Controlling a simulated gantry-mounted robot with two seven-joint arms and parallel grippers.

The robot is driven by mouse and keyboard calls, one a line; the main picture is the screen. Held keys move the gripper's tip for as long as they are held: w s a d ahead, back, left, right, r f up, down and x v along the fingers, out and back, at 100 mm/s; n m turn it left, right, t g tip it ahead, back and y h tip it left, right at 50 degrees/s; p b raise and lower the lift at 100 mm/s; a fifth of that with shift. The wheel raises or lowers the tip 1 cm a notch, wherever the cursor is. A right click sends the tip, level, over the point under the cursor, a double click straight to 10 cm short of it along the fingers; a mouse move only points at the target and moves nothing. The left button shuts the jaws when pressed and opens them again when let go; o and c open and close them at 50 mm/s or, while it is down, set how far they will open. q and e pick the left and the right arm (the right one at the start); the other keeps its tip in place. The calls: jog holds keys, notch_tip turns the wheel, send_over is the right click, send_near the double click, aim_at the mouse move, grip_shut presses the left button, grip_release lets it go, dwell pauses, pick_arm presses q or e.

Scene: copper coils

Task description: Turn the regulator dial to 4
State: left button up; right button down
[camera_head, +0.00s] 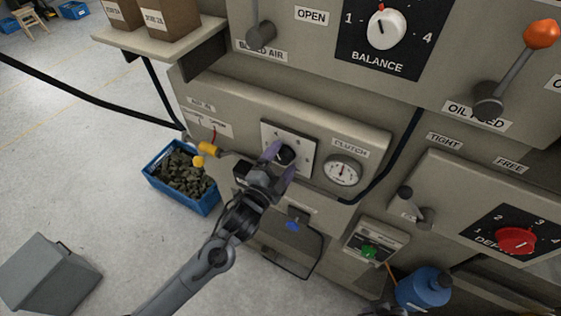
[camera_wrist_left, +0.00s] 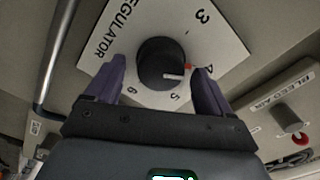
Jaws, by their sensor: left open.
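The regulator dial is a round black knob on a white plate. It shows in the left wrist view (camera_wrist_left: 160,62) and in the head view (camera_head: 286,155). Its white line points right, toward the gap between a partly hidden 4 and the 5. A small red mark sits beside the knob near the 4. My left gripper (camera_head: 281,161) is open at the dial. In the left wrist view its purple fingers (camera_wrist_left: 160,70) stand either side of the knob, with gaps visible. My right gripper is not clearly seen.
A balance dial (camera_head: 386,28) is above, and a black cable runs down right of the gauge.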

pick_arm(q)
jog(key=b+v, duration=0.2)
jog(key=v, duration=0.8)
jog(key=shift+s+a, duration=0.25)
jog(key=shift+s, duration=0.1)
jog(key=s+a+f+n+g+y+p, duration=0.4)
jog(key=s+a+n+g+p, duration=0.1)
jog(key=s, duration=0.7)
jog(key=s+a+f+n+g+y+p, duration=0.4)
jog(key=s+a+n+g, duration=0.3)
jog(key=s+a+n, duration=0.3)
jog(key=shift+s+a+p, duration=0.85)
jog(key=shift+s+a, duration=0.15)
